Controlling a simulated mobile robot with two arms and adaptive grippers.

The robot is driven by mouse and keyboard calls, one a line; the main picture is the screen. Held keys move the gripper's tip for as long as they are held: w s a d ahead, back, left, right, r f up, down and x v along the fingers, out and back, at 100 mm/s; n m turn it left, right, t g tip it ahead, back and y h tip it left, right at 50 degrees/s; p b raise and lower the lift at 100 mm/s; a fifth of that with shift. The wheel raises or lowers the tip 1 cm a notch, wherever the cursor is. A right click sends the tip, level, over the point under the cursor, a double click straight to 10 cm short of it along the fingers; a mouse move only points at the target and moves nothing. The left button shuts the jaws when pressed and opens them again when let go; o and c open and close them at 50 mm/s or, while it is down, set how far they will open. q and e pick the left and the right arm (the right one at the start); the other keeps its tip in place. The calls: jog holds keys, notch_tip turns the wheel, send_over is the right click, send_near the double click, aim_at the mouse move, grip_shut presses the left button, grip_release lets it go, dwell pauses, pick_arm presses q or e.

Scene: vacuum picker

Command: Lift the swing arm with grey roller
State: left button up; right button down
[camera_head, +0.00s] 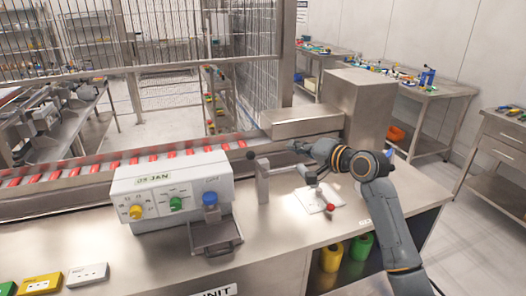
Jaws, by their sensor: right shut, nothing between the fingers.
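A metal post with a bracket (262,182) stands on the steel bench, and a thin arm runs from it to the right. This looks like the swing arm; a small grey part (310,174), possibly its roller, shows near its right end. A red ball knob (330,207) sits below it over a white sheet (311,200). My right gripper (297,146) is shut and empty, just behind and above the arm, near the conveyor edge. Contact with the arm cannot be told. My left gripper is not in view.
A white control box (172,190) with yellow, green and blue knobs stands left of the post. Behind runs a conveyor (70,182) with several red items. A steel housing (358,105) stands at the back right.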

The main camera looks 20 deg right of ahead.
jog(key=w+a+f+p, duration=0.4)
jog(key=w+a, duration=0.3)
jog(key=w, duration=0.1)
jog(key=shift+w+f+p, duration=0.15)
jog(key=shift+f+p, duration=0.1)
jog(key=shift+p, duration=0.05)
dwell(0.5)
